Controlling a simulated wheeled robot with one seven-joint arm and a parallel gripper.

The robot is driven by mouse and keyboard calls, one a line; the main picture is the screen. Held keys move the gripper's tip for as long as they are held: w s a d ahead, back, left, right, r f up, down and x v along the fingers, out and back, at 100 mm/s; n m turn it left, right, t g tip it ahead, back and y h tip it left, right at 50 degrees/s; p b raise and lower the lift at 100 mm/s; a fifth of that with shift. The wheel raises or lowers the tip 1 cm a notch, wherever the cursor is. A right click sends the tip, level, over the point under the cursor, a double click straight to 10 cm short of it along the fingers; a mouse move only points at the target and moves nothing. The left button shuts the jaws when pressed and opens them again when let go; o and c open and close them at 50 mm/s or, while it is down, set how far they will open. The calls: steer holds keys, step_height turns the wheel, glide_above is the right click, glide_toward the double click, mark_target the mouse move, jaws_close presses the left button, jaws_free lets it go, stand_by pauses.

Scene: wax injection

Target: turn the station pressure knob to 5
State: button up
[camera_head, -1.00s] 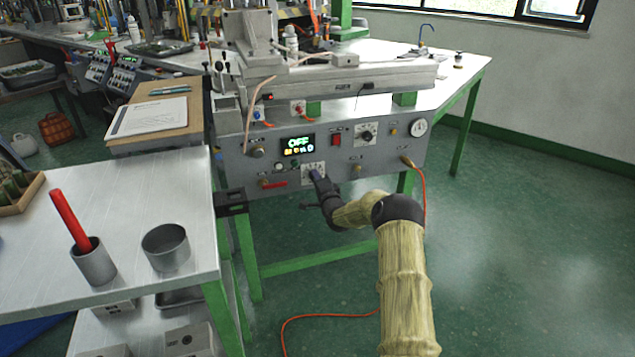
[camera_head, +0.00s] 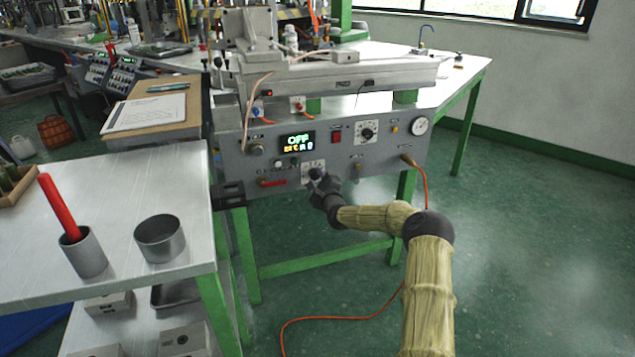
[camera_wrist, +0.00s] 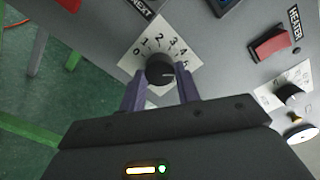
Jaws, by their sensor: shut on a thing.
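The pressure knob (camera_wrist: 160,68) is a round black knob on a white dial plate (camera_wrist: 143,36) numbered from 0 upward, set in the grey station panel. My gripper (camera_wrist: 162,83) is shut on the knob, one purple-grey finger on each side. A small light mark on the knob points right in the wrist view, towards the high-number end; the 5 is partly covered by a finger. In the head view, my gripper (camera_head: 317,177) is at the dial plate (camera_head: 307,166) on the panel's lower middle, and hides most of the knob.
A red switch (camera_head: 336,138), another dial knob (camera_head: 367,132) and a gauge (camera_head: 419,125) are on the panel to the right. A metal side table (camera_head: 120,215) with cups stands left. Floor at right is clear, with an orange hose (camera_head: 340,317).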

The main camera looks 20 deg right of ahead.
steer(key=shift+d+f, duration=0.1)
steer(key=shift+f, duration=0.05)
steer(key=o, duration=1)
steer(key=s+p, duration=0.3)
steer(key=s, duration=1.4)
steer(key=shift+s+d+p, duration=0.15)
steer(key=shift+s+p, duration=0.1)
steer(key=shift+p, duration=0.15)
